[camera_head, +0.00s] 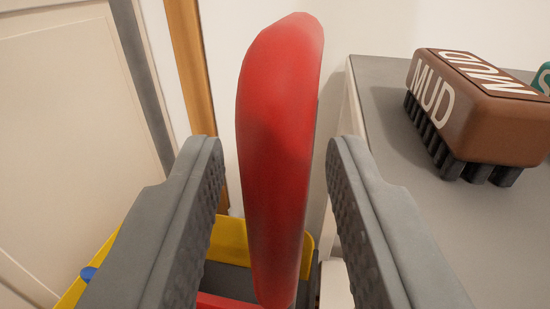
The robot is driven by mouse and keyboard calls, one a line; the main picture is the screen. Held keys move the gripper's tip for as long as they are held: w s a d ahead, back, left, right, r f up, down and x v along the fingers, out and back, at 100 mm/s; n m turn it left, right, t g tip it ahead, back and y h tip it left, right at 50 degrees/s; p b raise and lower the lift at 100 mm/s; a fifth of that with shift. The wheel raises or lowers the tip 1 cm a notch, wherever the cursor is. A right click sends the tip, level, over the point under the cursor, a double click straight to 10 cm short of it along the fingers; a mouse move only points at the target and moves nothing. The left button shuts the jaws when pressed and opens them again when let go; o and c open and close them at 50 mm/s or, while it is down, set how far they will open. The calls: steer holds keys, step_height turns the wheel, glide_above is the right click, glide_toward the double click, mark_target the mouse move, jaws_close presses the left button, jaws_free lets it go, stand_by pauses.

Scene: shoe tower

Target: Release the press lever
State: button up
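The press lever (280,140) is a long red handle standing nearly upright in the middle of the view, its rounded top near the upper edge. My gripper (270,165) is open, with one grey finger on each side of the lever. A gap shows between the lever and each finger, so neither appears to touch it. The lever's lower end is partly hidden near the bottom of the view.
A grey-topped surface (390,150) at the right holds a brown brush marked MUD (480,105); a green item (541,78) is cut off beside it. A yellow-edged structure (232,240) lies below the lever. A pale door (60,130) stands at the left.

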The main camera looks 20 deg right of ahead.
jaws_close()
steer(key=shift+w+d, duration=0.25)
steer(key=shift+w, duration=0.15)
steer(key=w+d+f+g+y, duration=0.1)
steer(key=w+d+g, duration=0.3)
steer(key=w, duration=0.4)
steer(key=shift+w+d+m+g+y, duration=0.35)
steer(key=shift+d+y, duration=0.25)
steer(key=shift+d, duration=0.3)
steer(key=shift+s, duration=0.1)
jaws_free()
steer(key=shift+d+f, duration=0.1)
